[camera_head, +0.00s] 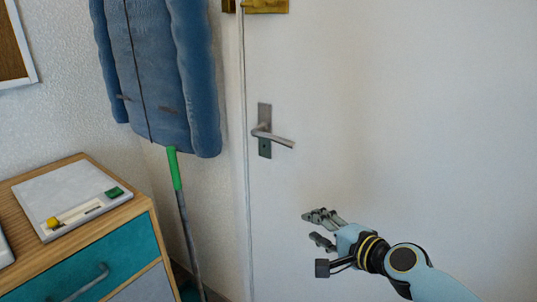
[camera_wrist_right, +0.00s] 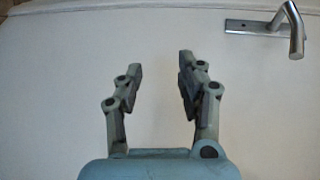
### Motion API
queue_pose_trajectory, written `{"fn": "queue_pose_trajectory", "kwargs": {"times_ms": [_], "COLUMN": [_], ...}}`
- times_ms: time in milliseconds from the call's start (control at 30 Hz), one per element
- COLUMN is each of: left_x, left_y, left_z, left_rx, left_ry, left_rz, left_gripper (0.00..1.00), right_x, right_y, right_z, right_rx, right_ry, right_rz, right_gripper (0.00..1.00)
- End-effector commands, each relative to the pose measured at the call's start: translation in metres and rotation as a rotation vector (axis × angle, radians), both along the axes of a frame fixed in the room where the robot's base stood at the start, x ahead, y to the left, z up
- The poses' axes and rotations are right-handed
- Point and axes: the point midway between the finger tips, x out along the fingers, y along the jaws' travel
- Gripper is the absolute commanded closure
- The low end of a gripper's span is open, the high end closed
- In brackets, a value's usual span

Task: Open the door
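The white door (camera_head: 400,110) fills the right half of the head view and appears shut. Its metal lever handle (camera_head: 273,135) sits on an upright plate near the door's left edge, with the lever pointing right. In the right wrist view the handle (camera_wrist_right: 291,28) shows at the upper right, apart from the fingers. My right gripper (camera_head: 314,228) is below and to the right of the handle, in front of the door. Its fingers are spread and empty, as the right wrist view (camera_wrist_right: 155,80) also shows. My left gripper is not in view.
A blue jacket (camera_head: 160,70) hangs left of the door. A green-topped pole (camera_head: 176,175) leans below it. A wooden cabinet (camera_head: 147,213) with a teal drawer (camera_head: 115,255) stands at lower left, bearing a white device (camera_head: 65,190). The space before the door looks clear.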

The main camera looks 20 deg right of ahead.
Motion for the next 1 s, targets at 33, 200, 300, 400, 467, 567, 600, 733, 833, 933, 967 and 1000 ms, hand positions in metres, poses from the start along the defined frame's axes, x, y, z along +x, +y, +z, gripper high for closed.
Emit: {"fn": "queue_pose_trajectory", "kwargs": {"times_ms": [33,200,300,400,467,567,600,733,833,933,967,1000], "left_x": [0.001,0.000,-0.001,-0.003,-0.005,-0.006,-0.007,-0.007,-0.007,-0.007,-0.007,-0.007], "left_y": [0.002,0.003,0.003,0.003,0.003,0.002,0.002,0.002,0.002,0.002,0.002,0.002], "left_z": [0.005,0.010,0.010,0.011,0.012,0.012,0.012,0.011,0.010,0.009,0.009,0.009], "left_rx": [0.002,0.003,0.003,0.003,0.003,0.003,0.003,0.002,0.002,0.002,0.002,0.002], "left_ry": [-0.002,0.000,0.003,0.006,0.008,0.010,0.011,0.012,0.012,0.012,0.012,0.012], "left_rz": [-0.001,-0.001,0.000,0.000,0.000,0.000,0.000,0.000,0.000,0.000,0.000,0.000], "left_gripper": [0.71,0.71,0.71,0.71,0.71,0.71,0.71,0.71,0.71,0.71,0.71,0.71], "right_x": [0.014,0.032,0.036,0.046,0.056,0.075,0.083,0.106,0.120,0.129,0.131,0.133], "right_y": [0.006,0.020,0.024,0.028,0.031,0.038,0.041,0.050,0.055,0.058,0.059,0.060], "right_z": [0.046,0.140,0.161,0.166,0.166,0.165,0.165,0.164,0.164,0.163,0.163,0.163], "right_rx": [0.094,0.335,0.389,0.403,0.403,0.401,0.401,0.399,0.399,0.398,0.398,0.398], "right_ry": [-0.062,-0.185,-0.210,-0.216,-0.215,-0.215,-0.215,-0.215,-0.214,-0.213,-0.213,-0.213], "right_rz": [-0.001,0.016,0.026,0.027,0.028,0.028,0.028,0.028,0.028,0.028,0.028,0.028], "right_gripper": [0.62,0.62,0.62,0.62,0.62,0.62,0.62,0.62,0.62,0.62,0.62,0.62]}}
